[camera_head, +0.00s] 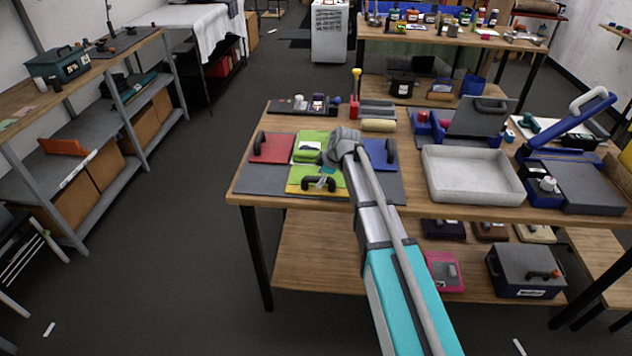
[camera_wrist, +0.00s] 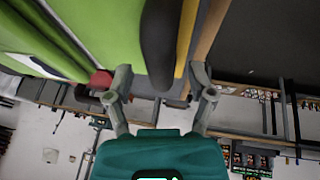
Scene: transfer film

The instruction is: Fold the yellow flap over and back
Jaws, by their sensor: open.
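My gripper (camera_head: 324,179) is low over the flap, close to the handle. In the wrist view, my gripper (camera_wrist: 160,86) has its fingers spread. A dark handle (camera_wrist: 158,45) reaches down between the fingertips, with a thin yellow edge (camera_wrist: 187,38) beside it and a broad green surface (camera_wrist: 80,25) to its left. Contact between fingers and handle cannot be told.
A red flap (camera_head: 272,151) lies left, a green flap (camera_head: 312,138) behind, and a blue flap (camera_head: 377,152) right, partly behind my arm. A grey tray (camera_head: 470,196) stands to the right. Small items (camera_head: 305,104) line the back. Floor is free left of the table.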

